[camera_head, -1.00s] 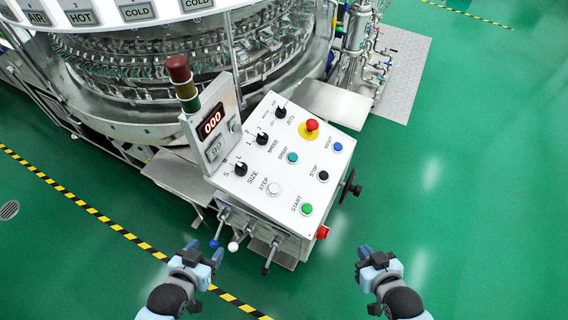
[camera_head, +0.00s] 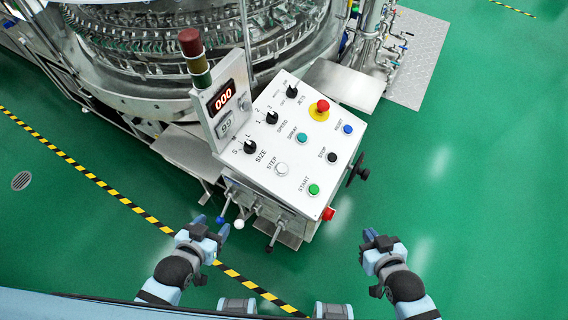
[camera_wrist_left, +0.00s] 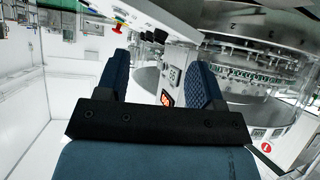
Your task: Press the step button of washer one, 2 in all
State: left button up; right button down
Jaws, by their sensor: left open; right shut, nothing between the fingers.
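The washer's control panel (camera_head: 262,171) is a white sloped box in the middle of the head view. The white round STEP button (camera_head: 282,168) sits on its lower left part, above the green START button (camera_head: 314,189). A red display (camera_head: 223,97) reads 000. My left gripper (camera_head: 210,226) is open and empty, below and left of the panel, apart from it. In the left wrist view the two blue fingers of my left gripper (camera_wrist_left: 158,80) stand apart with nothing between them. My right gripper (camera_head: 372,240) is shut and empty, below and right of the panel.
A red emergency button (camera_head: 322,105) on a yellow base, black knobs and a blue RESET button (camera_head: 348,129) share the panel. The round metal washer (camera_head: 150,50) stands behind. Green floor (camera_head: 470,220) is open at right.

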dwell(0.3)
pick_arm(q)
grip_shut()
dwell(1.6)
